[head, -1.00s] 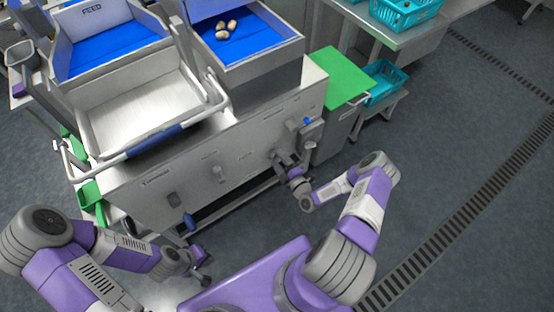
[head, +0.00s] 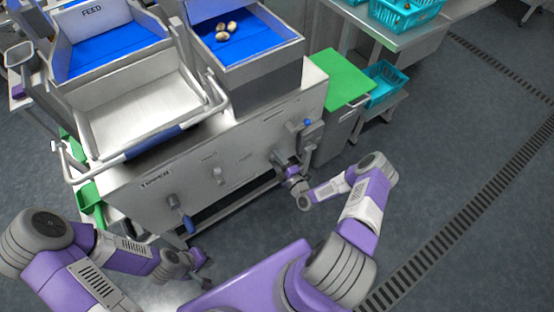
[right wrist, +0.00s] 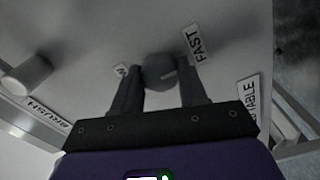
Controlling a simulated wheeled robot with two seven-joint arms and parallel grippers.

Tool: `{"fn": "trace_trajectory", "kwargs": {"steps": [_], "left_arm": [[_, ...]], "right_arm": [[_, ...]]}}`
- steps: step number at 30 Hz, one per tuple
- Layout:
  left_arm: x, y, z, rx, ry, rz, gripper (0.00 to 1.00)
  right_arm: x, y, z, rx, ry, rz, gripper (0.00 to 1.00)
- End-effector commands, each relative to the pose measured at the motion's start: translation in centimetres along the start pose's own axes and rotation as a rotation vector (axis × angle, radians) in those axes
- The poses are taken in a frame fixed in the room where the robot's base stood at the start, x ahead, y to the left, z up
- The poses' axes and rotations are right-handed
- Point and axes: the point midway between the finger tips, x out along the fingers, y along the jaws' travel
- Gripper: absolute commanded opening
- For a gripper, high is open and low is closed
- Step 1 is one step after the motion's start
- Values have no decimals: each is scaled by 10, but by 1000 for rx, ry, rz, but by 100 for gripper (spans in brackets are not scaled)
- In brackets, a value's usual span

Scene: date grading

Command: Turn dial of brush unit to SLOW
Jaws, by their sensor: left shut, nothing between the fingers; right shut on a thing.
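The dial (right wrist: 160,72) is a round grey knob on the pale front panel (right wrist: 90,35), seen between my right fingertips in the right wrist view. A small pale mark shows on the right side of its face. A FAST label (right wrist: 198,43) is at its upper right; another label (right wrist: 121,71), mostly hidden by a finger, is at its left. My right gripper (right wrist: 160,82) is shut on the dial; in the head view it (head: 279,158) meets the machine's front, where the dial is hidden. My left gripper (head: 206,279) is shut and empty, low in front of the machine.
A BRUSH label (right wrist: 48,114), another knob (right wrist: 27,75) and a TABLE label (right wrist: 248,99) are on the panel. The machine front also has a blue-tipped lever (head: 188,223) and a grey knob (head: 219,175). A green-topped cabinet (head: 340,77) stands at its right.

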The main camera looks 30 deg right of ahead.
Motion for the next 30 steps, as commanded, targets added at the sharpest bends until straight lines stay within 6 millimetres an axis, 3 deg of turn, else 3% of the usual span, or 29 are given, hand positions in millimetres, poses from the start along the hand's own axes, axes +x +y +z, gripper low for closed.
{"fn": "trace_trajectory", "kwargs": {"steps": [11, 30], "left_arm": [[0, 0, 0, 0, 0, 0, 0], [0, 0, 0, 0, 0, 0, 0]], "right_arm": [[0, 0, 0, 167, 2, 1, 12], [0, 1, 0, 765, 0, 1, 12]]}}
